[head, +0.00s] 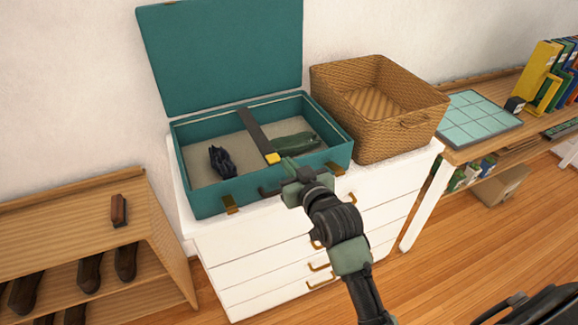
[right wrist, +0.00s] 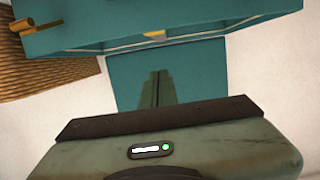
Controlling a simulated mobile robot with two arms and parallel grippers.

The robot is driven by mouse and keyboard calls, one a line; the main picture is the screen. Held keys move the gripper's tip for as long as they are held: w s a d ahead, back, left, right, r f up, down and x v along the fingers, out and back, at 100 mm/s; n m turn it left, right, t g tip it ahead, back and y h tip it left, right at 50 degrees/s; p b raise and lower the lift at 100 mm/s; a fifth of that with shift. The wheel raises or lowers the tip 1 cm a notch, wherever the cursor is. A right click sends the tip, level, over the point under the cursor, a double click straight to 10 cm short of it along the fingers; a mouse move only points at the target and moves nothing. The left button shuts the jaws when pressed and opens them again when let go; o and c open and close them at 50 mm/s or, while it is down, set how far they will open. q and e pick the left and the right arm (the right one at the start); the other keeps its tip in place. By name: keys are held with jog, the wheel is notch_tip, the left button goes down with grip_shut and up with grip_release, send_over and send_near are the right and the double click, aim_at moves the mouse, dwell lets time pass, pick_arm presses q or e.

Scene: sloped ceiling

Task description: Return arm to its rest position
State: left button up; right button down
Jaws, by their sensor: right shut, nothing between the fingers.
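My right arm reaches up from the bottom right in the head view. Its gripper (head: 291,165) is just in front of and above the front edge of an open teal suitcase (head: 285,178). In the right wrist view the gripper's fingers (right wrist: 158,88) are together with nothing between them, and the teal case (right wrist: 200,72) shows beyond them. Inside the case lie a dark bundled item (head: 221,161) at left and a dark green item (head: 296,143) at right, with a dark divider strap (head: 257,134) between them. My left gripper is not in view.
The case stands on a white drawer unit (head: 240,270) beside an empty wicker basket (head: 425,120). A wooden shoe rack (head: 60,215) with a small brush (head: 119,210) is at left. A desk (head: 470,145) with books (head: 540,75) is at right.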

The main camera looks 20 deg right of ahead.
dwell(0.6)
jog(key=s+a+f+g+b, duration=0.15)
jog(key=s+f, duration=0.25)
jog(key=f, duration=1)
jog(key=s+f+n+g+b, duration=0.1)
jog(key=s+f+g, duration=0.3)
jog(key=f, duration=0.9)
jog(key=s+a+f+g+b, duration=0.15)
jog(key=s+f, duration=0.35)
jog(key=f, duration=0.9)
jog(key=s+d+f+g+b, duration=0.1)
jog(key=s+f+g, duration=0.1)
jog(key=s+f, duration=0.65)
jog(key=s+d+f+g, duration=0.2)
jog(key=s+f, duration=0.6)
jog(key=s, duration=0.2)
jog(key=s+d+f+g, duration=0.1)
jog(key=s+f, duration=0.1)
jog(key=s, duration=0.4)
jog(key=s+f+g+b, duration=0.1)
jog(key=s+f, duration=0.2)
jog(key=s, duration=0.3)
jog(key=s+d+f+n+g, duration=0.1)
jog(key=s+f, duration=0.1)
jog(key=s, duration=0.4)
jog(key=shift+s+d+f+h, duration=0.25)
jog(key=shift+s+d+h, duration=0.05)
jog(key=shift+s, duration=0.1)
